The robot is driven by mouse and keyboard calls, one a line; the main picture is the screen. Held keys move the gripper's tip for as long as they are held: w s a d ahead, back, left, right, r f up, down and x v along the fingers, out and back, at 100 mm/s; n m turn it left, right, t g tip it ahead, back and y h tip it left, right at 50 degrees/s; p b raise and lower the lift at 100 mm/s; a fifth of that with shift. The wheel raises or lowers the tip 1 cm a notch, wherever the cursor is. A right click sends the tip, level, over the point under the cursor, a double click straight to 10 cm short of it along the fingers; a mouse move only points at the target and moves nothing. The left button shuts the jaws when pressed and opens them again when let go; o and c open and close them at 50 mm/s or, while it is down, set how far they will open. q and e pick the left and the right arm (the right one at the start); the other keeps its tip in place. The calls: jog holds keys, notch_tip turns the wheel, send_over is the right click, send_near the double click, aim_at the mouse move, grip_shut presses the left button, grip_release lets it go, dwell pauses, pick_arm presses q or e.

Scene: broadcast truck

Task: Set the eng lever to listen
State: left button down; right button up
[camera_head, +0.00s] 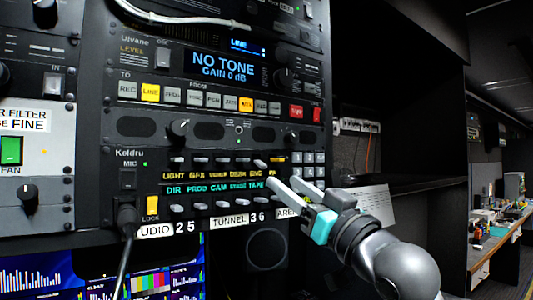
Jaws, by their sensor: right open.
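The intercom panel, marked Keldru (127,155), has two rows of small light levers with yellow labels above and green labels below. The eng lever (260,163) is in the upper row, above the yellow ENG label, second from the right. It looks slightly lower and more slanted than the levers to its left. My right gripper (282,183) comes in from the lower right, open and empty. Its fingertips are just below and right of the eng lever, in front of the panel's right part. I cannot tell how near they are in depth. My left gripper is not in view.
An audio unit (225,65) reading NO TONE is above the panel. A cable plugs into the panel's lower left (127,218). Grey keys (308,172) are right of the levers. Screens (160,275) are below. A dark bay with a white sheet (372,203) lies right.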

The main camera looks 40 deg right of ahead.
aim_at(265, 167)
jog(key=p+x, duration=0.2)
jog(key=x, duration=0.6)
jog(key=shift+p, duration=0.35)
grip_shut()
